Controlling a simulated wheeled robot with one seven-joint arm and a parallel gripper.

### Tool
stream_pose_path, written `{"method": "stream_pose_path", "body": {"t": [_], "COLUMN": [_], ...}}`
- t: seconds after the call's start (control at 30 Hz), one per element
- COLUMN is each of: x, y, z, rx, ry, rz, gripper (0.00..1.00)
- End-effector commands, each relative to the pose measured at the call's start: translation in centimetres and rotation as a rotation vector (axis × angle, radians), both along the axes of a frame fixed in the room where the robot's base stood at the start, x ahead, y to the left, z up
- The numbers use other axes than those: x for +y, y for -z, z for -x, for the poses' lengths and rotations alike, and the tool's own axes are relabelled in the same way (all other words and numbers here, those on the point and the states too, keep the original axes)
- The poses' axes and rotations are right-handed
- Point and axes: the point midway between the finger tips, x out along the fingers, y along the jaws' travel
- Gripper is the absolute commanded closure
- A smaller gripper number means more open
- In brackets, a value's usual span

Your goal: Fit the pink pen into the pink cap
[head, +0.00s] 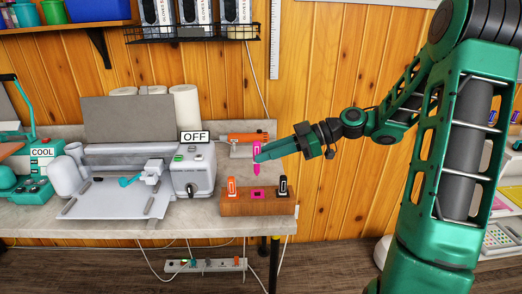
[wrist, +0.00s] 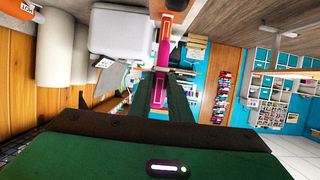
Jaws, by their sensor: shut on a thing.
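The pink pen (head: 257,164) is upright with its tapered end down. My gripper (head: 262,153) is shut on it and reaches in from the right. The pink cap (head: 257,193) sits in the middle of a wooden block (head: 258,209) at the table's front edge. In the head view the pen's lower end appears just above the cap, with a small gap between them. In the wrist view the pink pen (wrist: 164,52) shows between my gripper's fingers (wrist: 160,88). The cap cannot be told apart clearly there.
An orange marker (head: 232,186) and a black marker (head: 283,185) stand in the block on either side of the cap. A grey cutting machine (head: 195,172) with an OFF sign stands to the left. An orange tool (head: 243,138) lies behind the pen.

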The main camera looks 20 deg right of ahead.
Motion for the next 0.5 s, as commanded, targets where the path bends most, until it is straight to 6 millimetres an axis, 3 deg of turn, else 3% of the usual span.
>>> {"method": "stream_pose_path", "body": {"t": [0.3, 0.5], "x": [-0.1, -0.1], "y": [0.1, 1.1], "z": [0.0, 0.0], "rx": [0.0, 0.001], "ry": [-0.001, 0.0], "rz": [-0.002, -0.004], "gripper": [1.0, 1.0]}}
